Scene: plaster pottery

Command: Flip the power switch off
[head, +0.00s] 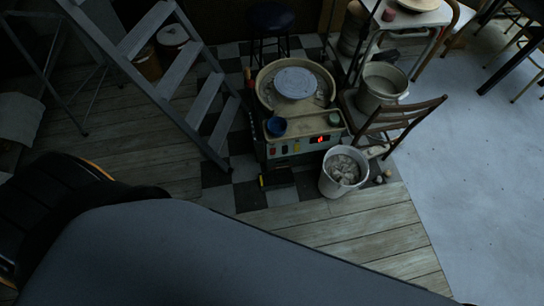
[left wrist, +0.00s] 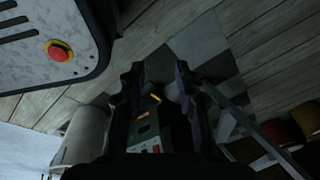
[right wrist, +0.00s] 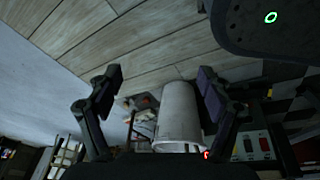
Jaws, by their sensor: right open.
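The pottery wheel (head: 330,92) stands on the checkered floor, with a control panel (head: 300,147) on its front. The panel carries several small coloured controls and a red lit display (head: 320,139); I cannot tell which control is the power switch or its position. In the left wrist view the panel (left wrist: 144,128) lies beyond my left gripper (left wrist: 160,75), whose fingers are apart and empty. My right gripper (right wrist: 158,80) is open and empty, with the panel (right wrist: 252,146) beyond it at lower right. Neither gripper's fingers show in the head view.
A white bucket (head: 344,171) of clumps stands just right of the panel; it also shows between my right fingers (right wrist: 180,115). A wooden chair (head: 400,122) is to the right, a stepladder (head: 170,75) to the left. Plank floor (head: 350,235) in front is clear.

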